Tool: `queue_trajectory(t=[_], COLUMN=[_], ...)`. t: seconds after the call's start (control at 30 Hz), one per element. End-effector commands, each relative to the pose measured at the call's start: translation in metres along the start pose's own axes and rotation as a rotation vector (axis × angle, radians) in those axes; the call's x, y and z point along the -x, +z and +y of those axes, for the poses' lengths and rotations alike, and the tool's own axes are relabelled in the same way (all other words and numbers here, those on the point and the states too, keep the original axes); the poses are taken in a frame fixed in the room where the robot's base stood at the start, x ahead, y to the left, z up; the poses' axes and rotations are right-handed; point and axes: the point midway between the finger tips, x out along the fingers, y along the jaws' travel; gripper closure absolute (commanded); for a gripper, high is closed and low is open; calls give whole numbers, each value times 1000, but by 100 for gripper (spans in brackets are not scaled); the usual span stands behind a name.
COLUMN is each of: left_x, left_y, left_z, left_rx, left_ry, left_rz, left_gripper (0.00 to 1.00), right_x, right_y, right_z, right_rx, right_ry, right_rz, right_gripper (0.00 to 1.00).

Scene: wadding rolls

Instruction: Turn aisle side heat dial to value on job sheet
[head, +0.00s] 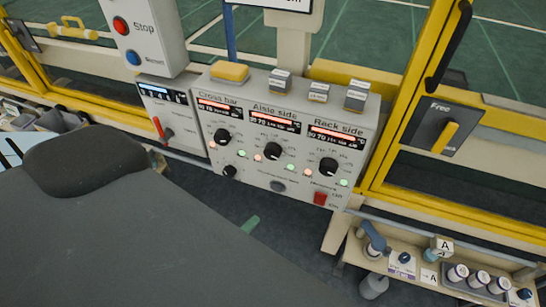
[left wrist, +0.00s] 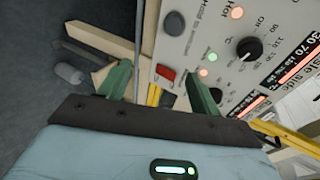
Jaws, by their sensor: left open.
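The aisle side heat dial (head: 273,151) is a black knob in the middle of the grey control box (head: 225,95). An orange-lit display (head: 274,126) sits above it; its figures are too small to read. The cross bar dial (head: 222,137) is to its left and the rack side dial (head: 328,166) to its right. A green fingertip of my left gripper (head: 250,224) shows below the box, apart from it; my dark arm hides the rest. In the left wrist view the gripper (left wrist: 158,78) is open and empty.
A red switch (head: 320,198) is low on the box's right side; it also shows in the left wrist view (left wrist: 165,73). A Stop box (head: 143,38) stands at the upper left. Yellow frames flank the box.

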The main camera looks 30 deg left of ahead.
Motion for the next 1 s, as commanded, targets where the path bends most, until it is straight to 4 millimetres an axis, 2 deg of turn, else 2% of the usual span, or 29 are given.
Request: queue_trajectory(t=[0.1, 0.3, 0.4, 0.5, 0.7, 0.87, 1.0], left_x=[-18, -36, -40, -42, -42, -44, -54], left_y=[7, 17, 20, 22, 23, 23, 25], left_z=[-36, -92, -114, -128, -138, -140, -147], left_rx=[-397, -1020, -1252, -1412, -1536, -1538, -1536], left_ry=[-104, -206, -222, -223, -217, -219, -222], left_rz=[-70, -246, -332, -396, -447, -449, -450], left_gripper=[36, 36, 36, 36, 36, 36, 36], right_x=[-4, -8, -9, -10, -12, -11, -9], right_y=[11, 20, 22, 21, 21, 20, 14], right_z=[-2, -4, -4, -4, -4, -3, -3], right_rx=[-8, -13, -13, -13, -12, -11, -7], right_ry=[-3, -5, -6, -6, -7, -7, -6], right_rz=[-19, -32, -33, -31, -30, -29, -22], right_gripper=[36, 36, 36, 36, 36, 36, 36])
